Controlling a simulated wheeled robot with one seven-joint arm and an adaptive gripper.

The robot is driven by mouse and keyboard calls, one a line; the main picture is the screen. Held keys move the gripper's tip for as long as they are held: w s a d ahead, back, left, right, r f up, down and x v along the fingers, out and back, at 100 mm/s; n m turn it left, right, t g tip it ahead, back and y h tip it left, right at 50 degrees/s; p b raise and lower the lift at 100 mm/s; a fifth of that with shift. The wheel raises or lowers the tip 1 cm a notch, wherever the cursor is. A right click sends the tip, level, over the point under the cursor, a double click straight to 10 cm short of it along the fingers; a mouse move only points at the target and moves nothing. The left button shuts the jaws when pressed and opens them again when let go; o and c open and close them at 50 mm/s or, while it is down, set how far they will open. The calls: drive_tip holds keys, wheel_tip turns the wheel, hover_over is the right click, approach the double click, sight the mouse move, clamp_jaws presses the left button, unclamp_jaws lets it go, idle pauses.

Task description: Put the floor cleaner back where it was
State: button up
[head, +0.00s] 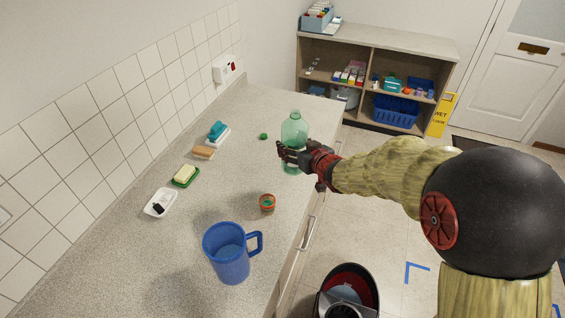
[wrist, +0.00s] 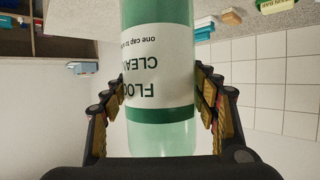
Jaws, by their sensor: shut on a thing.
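The floor cleaner (head: 294,130) is a clear green bottle with a white label, upright at the far right part of the counter. In the wrist view its label (wrist: 158,75) reads "FLOOR CLEAN..." upside down. My gripper (head: 288,155) is shut on the bottle's lower body, with a finger on each side in the wrist view (wrist: 163,95). I cannot tell whether the bottle's base touches the counter. A small green cap (head: 263,136) lies on the counter left of the bottle.
A shelf unit (head: 378,42) stands behind.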

drive_tip(key=w+a+f+b, duration=0.3)
drive_tip(key=w+f, duration=0.9)
drive_tip(key=w, duration=0.1)
drive_tip(key=shift+f+b, duration=0.35)
drive_tip(key=shift+b, duration=0.05)
drive_tip(key=shift+w+a+f, duration=0.1)
drive_tip(key=shift+f, duration=0.15)
drive_tip(key=o, duration=1.7)
drive_tip(key=shift+c, duration=0.2)
drive_tip(key=shift+o, duration=0.5)
